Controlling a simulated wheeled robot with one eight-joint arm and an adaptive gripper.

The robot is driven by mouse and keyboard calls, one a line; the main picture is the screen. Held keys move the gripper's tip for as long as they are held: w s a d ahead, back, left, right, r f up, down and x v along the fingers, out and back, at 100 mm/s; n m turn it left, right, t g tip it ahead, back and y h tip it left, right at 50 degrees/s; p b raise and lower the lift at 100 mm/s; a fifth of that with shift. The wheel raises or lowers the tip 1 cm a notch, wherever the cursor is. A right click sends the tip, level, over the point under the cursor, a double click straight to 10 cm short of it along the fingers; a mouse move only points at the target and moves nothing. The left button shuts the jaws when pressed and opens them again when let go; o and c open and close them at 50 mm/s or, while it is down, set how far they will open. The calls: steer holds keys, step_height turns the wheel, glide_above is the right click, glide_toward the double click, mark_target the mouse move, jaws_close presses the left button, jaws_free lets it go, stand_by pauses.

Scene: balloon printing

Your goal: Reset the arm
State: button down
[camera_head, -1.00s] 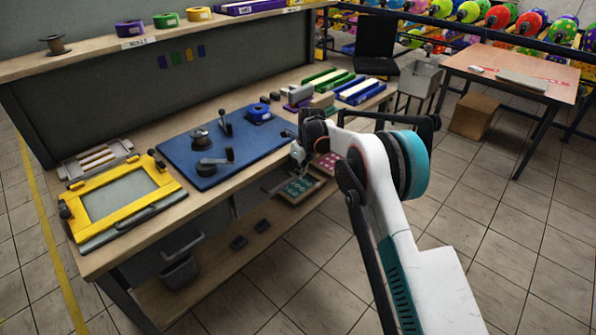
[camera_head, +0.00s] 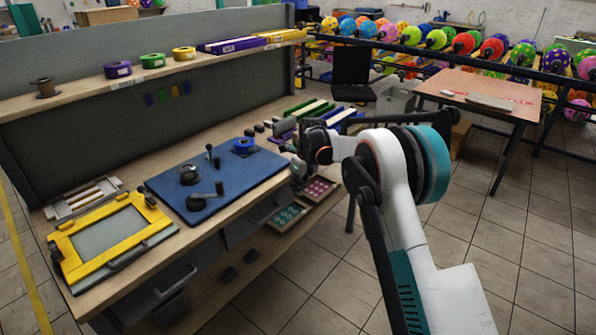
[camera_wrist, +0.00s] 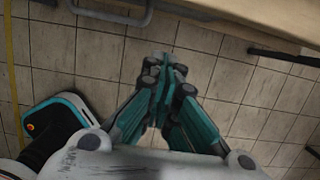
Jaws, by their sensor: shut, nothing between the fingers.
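My gripper (camera_wrist: 168,72) shows in the wrist view with its teal and grey fingers together and nothing between them. It hangs over the tiled floor, close to the workbench edge (camera_wrist: 270,30). In the head view my white and teal arm reaches up from the lower right. Its far end is bent in front of the bench's right part, and the gripper's fingertips cannot be made out there.
Below the bench an open drawer (camera_head: 318,190) sticks out. A table (camera_head: 485,92) stands at the back right.

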steer(key=s+d+r+n+t, duration=0.1)
steer(key=s+d+r+n, duration=0.55)
steer(key=s+r, duration=0.45)
steer(key=s+d+r+n+t, duration=0.2)
steer(key=s+d+r+n, duration=0.55)
steer(key=r, duration=0.55)
steer(key=s+d+r+n+t+h, duration=0.1)
steer(key=s+d+n, duration=0.15)
steer(key=s, duration=0.55)
steer(key=s+d+r+n, duration=0.1)
steer(key=s+d+n, duration=0.15)
steer(key=s, duration=0.55)
steer(key=s+d+f+n, duration=0.2)
steer(key=s+f+n, duration=0.1)
steer(key=s, duration=0.3)
steer(key=s+d+f+n+t+h, duration=0.1)
steer(key=s+d+f+n, duration=0.1)
steer(key=s, duration=0.5)
steer(key=shift+s+d+f+n, duration=0.3)
steer(key=shift+f+n, duration=0.1)
steer(key=shift+n, duration=0.4)
